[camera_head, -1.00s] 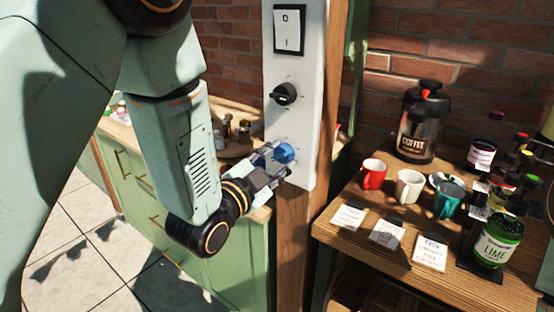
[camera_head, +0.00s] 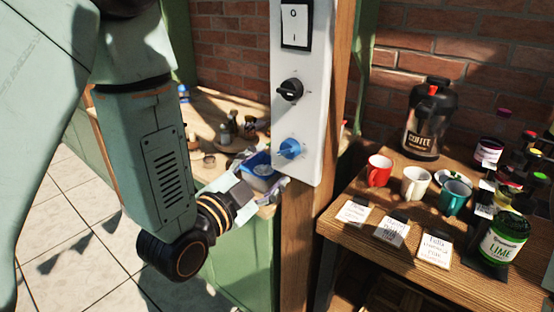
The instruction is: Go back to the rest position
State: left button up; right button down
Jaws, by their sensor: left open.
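My left gripper (camera_head: 262,186) is open and empty, in front of the lower left edge of a white control panel (camera_head: 304,110). It is below and left of a blue knob (camera_head: 290,149) and apart from it in the picture. Above that sit a black knob (camera_head: 290,89) and a black-framed rocker switch (camera_head: 295,24). My left arm comes in from the left and covers part of the green cabinet. My right gripper is not in view.
A wooden table (camera_head: 392,264) at right holds a coffee pot (camera_head: 427,118), a red mug (camera_head: 379,170), a white mug (camera_head: 415,183), a teal mug (camera_head: 453,197), cards and a lime jar (camera_head: 503,238). A wooden post (camera_head: 296,255) carries the panel. A blue container (camera_head: 261,163) stands behind my gripper.

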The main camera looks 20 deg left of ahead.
pick_arm(q)
jog(key=shift+v, duration=0.8)
jog(key=s+a+f+n+g+y+b, duration=0.15)
jog(key=s+f+n+g, duration=0.35)
jog(key=f, duration=0.7)
jog(key=s+a+f+n+g+y, duration=0.2)
jog(key=s+f+n+g, duration=0.35)
jog(key=f, duration=0.75)
jog(key=s+f+n+g+b, duration=0.1)
jog(key=s+f+g, duration=0.2)
jog(key=s+f, duration=0.4)
jog(key=s+a+f+n+g+b, duration=0.1)
jog(key=s+f+g, duration=0.3)
jog(key=s, duration=0.9)
notch_tip(320, 180, down, 3)
jog(key=shift+a+r+y+b, duration=0.15)
jog(key=shift+y+b, duration=0.15)
jog(key=shift+y, duration=0.15)
